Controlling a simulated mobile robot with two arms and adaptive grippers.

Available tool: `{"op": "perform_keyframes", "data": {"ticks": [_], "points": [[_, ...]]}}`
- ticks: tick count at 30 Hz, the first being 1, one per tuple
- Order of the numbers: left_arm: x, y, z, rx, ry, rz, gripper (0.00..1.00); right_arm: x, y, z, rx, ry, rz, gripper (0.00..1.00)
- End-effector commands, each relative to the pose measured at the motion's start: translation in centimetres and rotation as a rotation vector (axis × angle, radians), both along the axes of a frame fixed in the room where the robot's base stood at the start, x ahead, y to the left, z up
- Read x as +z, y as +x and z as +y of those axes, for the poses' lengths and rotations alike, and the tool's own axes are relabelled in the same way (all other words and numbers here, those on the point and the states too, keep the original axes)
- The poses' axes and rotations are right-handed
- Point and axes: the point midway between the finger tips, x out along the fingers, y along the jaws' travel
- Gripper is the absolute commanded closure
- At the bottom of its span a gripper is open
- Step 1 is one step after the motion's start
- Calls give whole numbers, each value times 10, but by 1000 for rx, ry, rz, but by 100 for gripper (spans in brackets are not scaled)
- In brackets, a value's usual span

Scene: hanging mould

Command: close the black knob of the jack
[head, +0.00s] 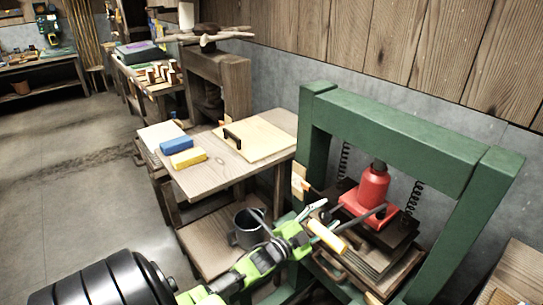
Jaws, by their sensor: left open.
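The red jack (373,186) stands upright inside the green press frame (400,135), on a dark plate with wooden boards beneath it. A dark grey bar (366,217) crosses in front of the jack's base. I cannot make out the black knob; the jack's lower left side is partly covered by my gripper and the bar. My left gripper (325,221) is lime green and open, in front and to the left of the jack's base. Its fingers point toward the jack, and I see nothing held between them. My right gripper is not in view.
A wooden table (213,179) left of the press holds a board with a black handle (232,138), a blue block (176,144) and a yellow block (188,158). Springs hang inside the frame.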

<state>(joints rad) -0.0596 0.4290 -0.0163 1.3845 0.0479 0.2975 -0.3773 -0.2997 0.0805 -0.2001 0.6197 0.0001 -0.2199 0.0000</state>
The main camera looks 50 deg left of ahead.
Motion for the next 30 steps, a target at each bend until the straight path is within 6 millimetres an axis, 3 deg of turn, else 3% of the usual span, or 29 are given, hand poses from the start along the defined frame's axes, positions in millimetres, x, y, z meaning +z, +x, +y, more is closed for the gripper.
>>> {"op": "perform_keyframes", "data": {"ticks": [19,30], "points": [[-3,0,-2,-2,-914,74,55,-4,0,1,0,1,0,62],[-4,-71,0,1,-915,75,55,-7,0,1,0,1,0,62]]}}
